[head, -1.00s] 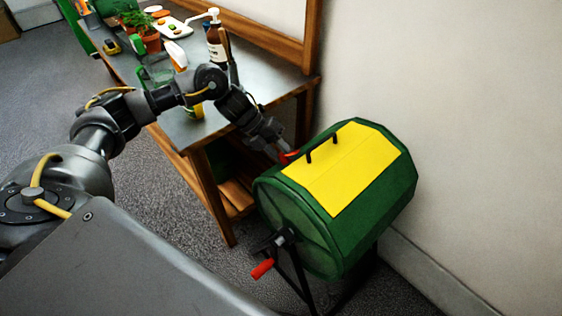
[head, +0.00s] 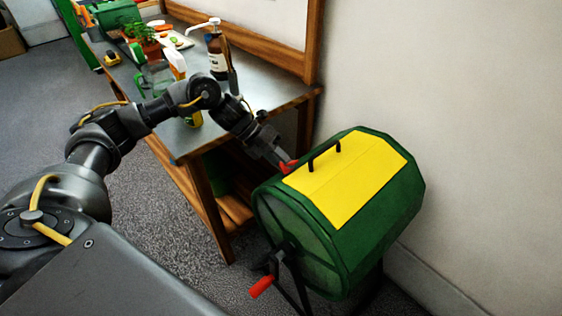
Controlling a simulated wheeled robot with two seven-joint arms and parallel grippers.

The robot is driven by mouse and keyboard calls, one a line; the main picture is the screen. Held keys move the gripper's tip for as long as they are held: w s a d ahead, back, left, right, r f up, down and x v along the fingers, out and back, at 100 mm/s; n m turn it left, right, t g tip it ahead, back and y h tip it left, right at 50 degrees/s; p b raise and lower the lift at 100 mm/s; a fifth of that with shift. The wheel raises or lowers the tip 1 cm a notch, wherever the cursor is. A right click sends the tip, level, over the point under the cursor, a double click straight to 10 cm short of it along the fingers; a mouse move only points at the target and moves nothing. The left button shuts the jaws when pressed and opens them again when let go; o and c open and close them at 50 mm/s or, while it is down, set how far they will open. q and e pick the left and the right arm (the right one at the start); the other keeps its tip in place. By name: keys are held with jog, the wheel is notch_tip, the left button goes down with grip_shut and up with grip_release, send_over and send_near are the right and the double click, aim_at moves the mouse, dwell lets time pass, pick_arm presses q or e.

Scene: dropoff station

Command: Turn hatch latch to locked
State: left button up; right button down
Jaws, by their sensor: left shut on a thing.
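The hatch is the yellow panel (head: 345,185) with a black bar handle (head: 324,153) on top of a green drum (head: 385,228). The hatch lies closed, flush with the drum. The red latch (head: 288,167) is at the hatch's far left edge. My left gripper (head: 284,162) reaches down from the left and is shut on the red latch, whose outer part is partly hidden by the fingers. I cannot tell the latch's exact angle. My right gripper is not in view.
A red-handled crank (head: 262,286) sticks out from the drum's near left side. A metal-topped workbench (head: 262,92) stands behind, with a pump bottle (head: 217,52), a spray bottle (head: 177,64) and potted plants (head: 143,38). The wall is close on the right.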

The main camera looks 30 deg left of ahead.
pick_arm(q)
jog(key=shift+r, duration=0.15)
jog(key=o, duration=1)
jog(key=shift+d, duration=0.1)
jog(key=shift+c, duration=0.2)
jog(key=v, duration=1)
jog(key=shift+a+r+b, duration=0.2)
jog(key=shift+a+b, duration=0.15)
jog(key=shift+b, duration=0.1)
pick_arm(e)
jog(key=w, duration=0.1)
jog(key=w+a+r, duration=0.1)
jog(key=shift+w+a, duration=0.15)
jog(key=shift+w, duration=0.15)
